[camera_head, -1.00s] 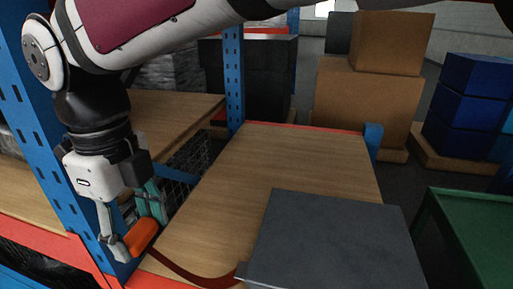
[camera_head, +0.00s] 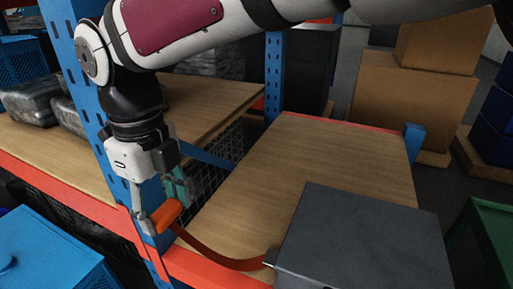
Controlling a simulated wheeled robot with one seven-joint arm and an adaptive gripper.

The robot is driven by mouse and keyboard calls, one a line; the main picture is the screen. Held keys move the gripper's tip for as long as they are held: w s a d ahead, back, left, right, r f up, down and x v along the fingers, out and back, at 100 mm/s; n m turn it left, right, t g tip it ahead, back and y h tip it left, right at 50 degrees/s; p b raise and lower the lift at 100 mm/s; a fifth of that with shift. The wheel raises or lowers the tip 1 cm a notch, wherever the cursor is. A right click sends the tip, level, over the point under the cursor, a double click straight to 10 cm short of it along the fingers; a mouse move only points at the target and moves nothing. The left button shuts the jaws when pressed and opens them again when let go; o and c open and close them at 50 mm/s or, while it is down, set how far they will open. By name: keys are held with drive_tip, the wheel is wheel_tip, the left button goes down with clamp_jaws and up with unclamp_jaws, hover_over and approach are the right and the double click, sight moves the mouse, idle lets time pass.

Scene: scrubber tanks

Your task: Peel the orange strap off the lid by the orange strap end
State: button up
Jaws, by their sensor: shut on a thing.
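The orange strap end (camera_head: 168,216) is a thick orange tab between the fingers of my gripper (camera_head: 160,212), which is shut on it. The darker orange-red strap (camera_head: 215,256) sags from the tab and runs right to the left edge of the dark grey lid (camera_head: 365,235). It meets the lid near a small metal-looking piece (camera_head: 269,257). The lid lies at the front right of the wooden shelf board (camera_head: 310,160). My gripper is left of the lid, close to the blue post. What lies under the lid is out of view.
A blue rack post (camera_head: 85,70) and an orange beam (camera_head: 80,193) are close to my gripper. A blue bin (camera_head: 50,255) is at lower left. The board behind the lid is clear.

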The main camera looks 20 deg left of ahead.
drive_tip(key=shift+s+a+f+p, duration=0.3)
drive_tip(key=shift+s+a+p, duration=0.45)
drive_tip(key=shift+s+p, duration=0.25)
drive_tip(key=shift+s+a+f+p, duration=0.3)
drive_tip(key=shift+s+a+p, duration=0.45)
drive_tip(key=shift+s+p, duration=0.2)
drive_tip(key=shift+s+p, duration=1.35)
drive_tip(key=shift+s, duration=0.15)
drive_tip(key=shift+w, duration=0.1)
drive_tip(key=w+d, duration=0.2)
drive_tip(key=w, duration=0.9)
drive_tip(key=w+d+p, duration=0.1)
drive_tip(key=w+d, duration=0.2)
drive_tip(key=w, duration=0.9)
idle(0.3)
